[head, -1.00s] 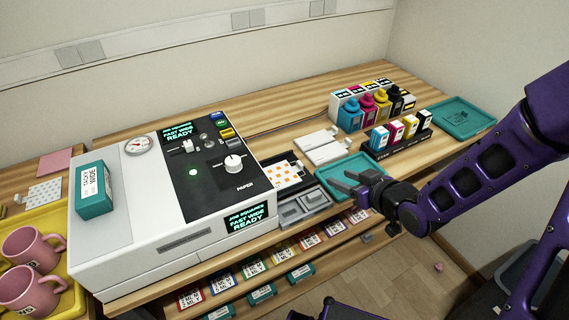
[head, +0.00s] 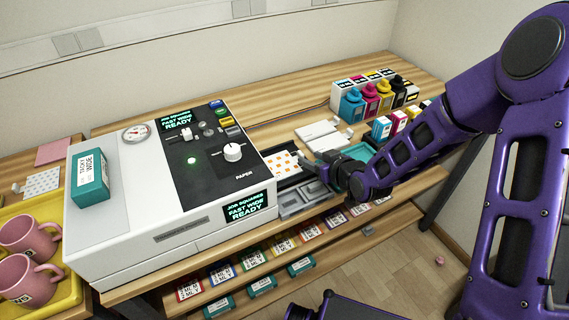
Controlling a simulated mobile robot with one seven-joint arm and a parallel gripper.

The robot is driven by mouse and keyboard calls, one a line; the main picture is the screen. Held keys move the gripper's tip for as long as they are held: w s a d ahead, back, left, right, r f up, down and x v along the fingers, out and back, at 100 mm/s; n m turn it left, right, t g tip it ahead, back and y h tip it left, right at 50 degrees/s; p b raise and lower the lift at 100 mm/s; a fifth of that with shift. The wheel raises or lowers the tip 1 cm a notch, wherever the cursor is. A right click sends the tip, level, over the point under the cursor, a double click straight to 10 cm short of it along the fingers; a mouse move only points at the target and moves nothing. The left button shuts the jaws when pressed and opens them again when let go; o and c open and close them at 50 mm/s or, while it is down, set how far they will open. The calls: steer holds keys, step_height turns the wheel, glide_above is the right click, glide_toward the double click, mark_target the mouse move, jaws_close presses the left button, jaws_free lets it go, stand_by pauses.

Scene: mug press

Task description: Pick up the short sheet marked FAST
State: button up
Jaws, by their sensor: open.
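A white sheet with orange squares (head: 283,163) lies in the dark tray at the right side of the white press (head: 112,215). I cannot read a FAST mark on any sheet; the press's screen (head: 246,209) reads JOB SQUARES, FAST WIDE, READY. My gripper (head: 318,163) is open, just right of the squares sheet, above the space between the grey compartments and the teal tray (head: 358,157). It appears empty, and its fingers are small and dark here. My arm covers much of the teal tray.
White flat pieces (head: 318,135) lie behind the gripper. Ink bottles (head: 370,104) and cartridges (head: 382,128) stand at the back right. Pink mugs (head: 27,281) sit in a yellow tray at left. Labelled packs (head: 253,266) line the shelf below.

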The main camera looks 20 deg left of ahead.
mark_target(303, 156)
steer(key=x, duration=0.4)
steer(key=shift+a+f, duration=0.2)
jaws_close()
